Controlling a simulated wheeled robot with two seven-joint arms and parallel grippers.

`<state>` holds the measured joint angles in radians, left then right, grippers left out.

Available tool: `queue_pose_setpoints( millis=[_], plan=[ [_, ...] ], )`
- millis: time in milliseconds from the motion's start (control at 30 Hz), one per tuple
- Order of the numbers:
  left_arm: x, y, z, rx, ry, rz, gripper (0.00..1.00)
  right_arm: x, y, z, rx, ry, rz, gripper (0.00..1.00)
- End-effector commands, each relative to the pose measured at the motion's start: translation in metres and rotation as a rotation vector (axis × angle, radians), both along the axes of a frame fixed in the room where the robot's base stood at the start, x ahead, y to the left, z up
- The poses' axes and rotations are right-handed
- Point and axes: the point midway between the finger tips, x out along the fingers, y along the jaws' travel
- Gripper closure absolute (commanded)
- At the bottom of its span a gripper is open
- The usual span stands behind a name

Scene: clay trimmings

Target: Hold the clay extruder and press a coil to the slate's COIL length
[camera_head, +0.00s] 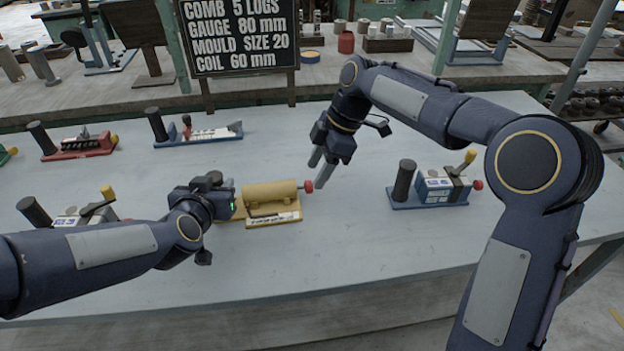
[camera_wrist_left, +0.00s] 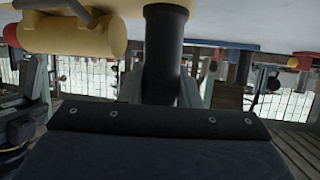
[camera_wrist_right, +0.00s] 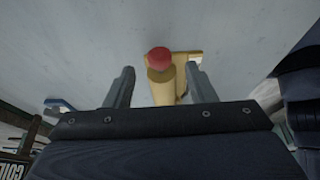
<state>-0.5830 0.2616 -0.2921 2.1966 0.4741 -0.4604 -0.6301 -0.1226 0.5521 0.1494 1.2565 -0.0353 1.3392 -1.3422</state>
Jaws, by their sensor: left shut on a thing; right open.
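The yellow clay extruder (camera_head: 271,194) lies near the middle of the table, its barrel level and its red plunger knob (camera_head: 308,186) pointing right. My left gripper (camera_head: 222,197) is shut on its dark upright handle, seen between the fingers in the left wrist view (camera_wrist_left: 163,50). My right gripper (camera_head: 321,172) is open just right of the knob, fingers angled down. In the right wrist view the red knob (camera_wrist_right: 158,58) appears between the spread fingers, apart from both. The slate (camera_head: 241,36) reads "COIL 60 mm". No coil is visible; the extruder's left end is partly hidden by my left gripper.
A blue-based tool (camera_head: 428,203) stands right of my right gripper. A red tool (camera_head: 78,147) and a blue tool (camera_head: 197,134) stand at the back left. Another tool (camera_head: 73,217) stands behind my left forearm. The table front is clear.

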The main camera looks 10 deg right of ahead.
Motion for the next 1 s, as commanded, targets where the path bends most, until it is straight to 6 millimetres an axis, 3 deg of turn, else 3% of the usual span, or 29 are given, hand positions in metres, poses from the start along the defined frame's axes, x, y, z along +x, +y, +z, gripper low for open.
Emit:
queue_pose_setpoints(
  millis=[233, 633, 1000],
  plan=[
    [-0.002, 0.000, -0.006, 0.002, 0.014, -0.001, 1.00, -0.001, 0.013, -0.031, 0.000, 0.001, -0.001, 0.50],
    [-0.002, 0.000, -0.006, 0.002, 0.014, -0.001, 1.00, -0.001, 0.015, -0.037, 0.000, -0.001, -0.001, 0.51],
    [-0.002, 0.001, -0.006, 0.002, 0.014, -0.001, 1.00, -0.001, 0.015, -0.037, 0.001, 0.000, -0.001, 1.00]
  ],
)
